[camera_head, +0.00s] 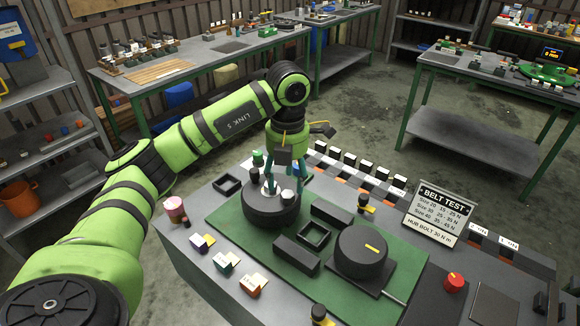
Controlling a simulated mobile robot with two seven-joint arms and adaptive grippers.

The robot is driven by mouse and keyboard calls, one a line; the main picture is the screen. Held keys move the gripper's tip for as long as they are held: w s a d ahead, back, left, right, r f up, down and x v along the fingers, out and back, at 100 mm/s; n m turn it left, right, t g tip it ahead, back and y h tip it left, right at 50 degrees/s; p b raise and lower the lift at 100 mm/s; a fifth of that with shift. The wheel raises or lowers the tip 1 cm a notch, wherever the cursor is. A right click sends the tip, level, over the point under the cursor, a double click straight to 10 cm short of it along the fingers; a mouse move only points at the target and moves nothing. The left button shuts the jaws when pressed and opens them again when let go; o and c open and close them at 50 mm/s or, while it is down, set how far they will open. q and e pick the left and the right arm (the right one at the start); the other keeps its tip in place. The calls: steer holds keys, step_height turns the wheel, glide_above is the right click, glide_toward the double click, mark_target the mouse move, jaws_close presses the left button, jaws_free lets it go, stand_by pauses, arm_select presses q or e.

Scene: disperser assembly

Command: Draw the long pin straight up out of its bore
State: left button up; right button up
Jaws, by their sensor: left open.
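My left gripper (287,179) is open and points down over a black round housing (271,213) on the green mat (232,232). Its teal fingers are spread just above the housing's top. A small pale metal piece (269,188) shows at the top of the housing beside one finger. A short grey-topped cylinder (288,196) stands on the housing near the fingers. I cannot tell which of these is the long pin, and its bore is hidden or too small to make out. My right gripper is not in view.
A belt test sign (440,213) stands at the right. Small coloured blocks line the front left, a red button (454,283) the right.

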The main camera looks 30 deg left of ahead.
mark_target(288, 194)
arm_select(q)
steer(key=f, duration=0.2)
steer(key=shift+w+f+p, duration=0.3)
steer(key=shift+f+p, duration=0.1)
steer(key=shift+f, duration=0.95)
steer(key=shift+c, duration=0.4)
steer(key=c, duration=0.7)
jaws_close()
steer(key=shift+r, duration=0.1)
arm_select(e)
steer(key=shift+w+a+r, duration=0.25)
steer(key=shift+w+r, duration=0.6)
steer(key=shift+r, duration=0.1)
